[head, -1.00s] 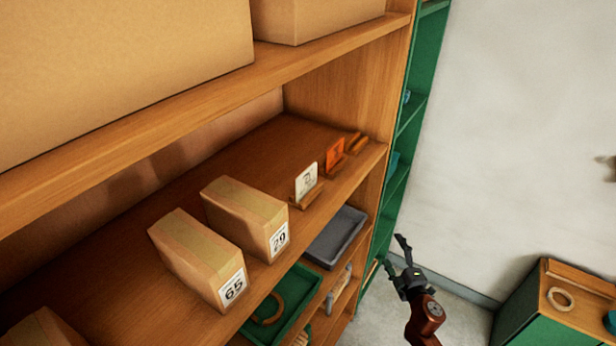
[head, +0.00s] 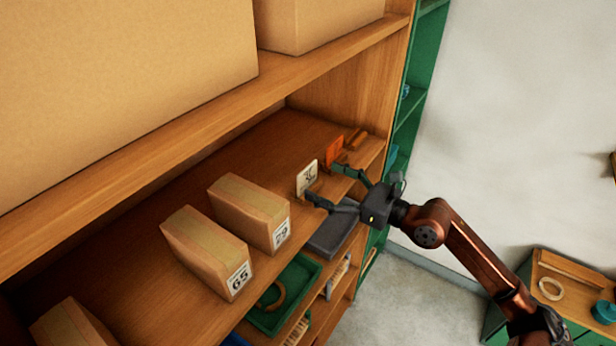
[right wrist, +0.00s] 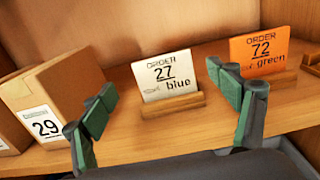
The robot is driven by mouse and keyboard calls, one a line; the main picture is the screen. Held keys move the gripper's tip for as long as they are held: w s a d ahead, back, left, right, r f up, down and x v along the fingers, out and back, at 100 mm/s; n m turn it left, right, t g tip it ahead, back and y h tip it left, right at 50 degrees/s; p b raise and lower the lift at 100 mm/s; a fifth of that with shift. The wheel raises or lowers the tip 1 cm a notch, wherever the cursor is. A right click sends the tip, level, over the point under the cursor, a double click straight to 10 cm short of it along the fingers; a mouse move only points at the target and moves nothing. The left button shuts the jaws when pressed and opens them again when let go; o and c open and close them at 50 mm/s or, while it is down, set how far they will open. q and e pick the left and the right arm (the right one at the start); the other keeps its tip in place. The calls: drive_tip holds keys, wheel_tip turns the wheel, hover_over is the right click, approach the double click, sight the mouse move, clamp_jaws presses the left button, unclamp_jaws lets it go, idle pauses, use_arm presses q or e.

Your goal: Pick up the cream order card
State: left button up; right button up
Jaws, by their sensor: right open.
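The cream order card (head: 307,178) stands upright in a small wooden holder on the middle shelf. In the right wrist view the card (right wrist: 166,74) reads "ORDER 27 blue", and its wooden holder (right wrist: 173,106) shows whole. My right gripper (head: 325,181) is open at the shelf's front edge, its fingers pointing in toward the card. In the right wrist view the two green-padded fingers (right wrist: 165,97) appear to the left and right of the card, with nothing between them touching it. My left gripper is not in view.
An orange card (right wrist: 260,56), "ORDER 72 green", stands close by to the right. A cardboard box (head: 250,212) labelled 29 stands to the left, with box 65 (head: 207,250) beyond. A grey tray (head: 331,237) and green tray (head: 290,296) lie below.

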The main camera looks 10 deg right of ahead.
sight(308, 173)
drive_tip(key=p+x, duration=0.1)
drive_tip(key=x, duration=0.4)
drive_tip(key=shift+w+p, duration=0.3)
drive_tip(key=shift+w, duration=0.05)
drive_tip(key=shift+w+a+f, duration=0.15)
drive_tip(key=shift+a, duration=0.05)
drive_tip(key=shift+c, duration=0.4)
drive_tip(key=c, duration=0.9)
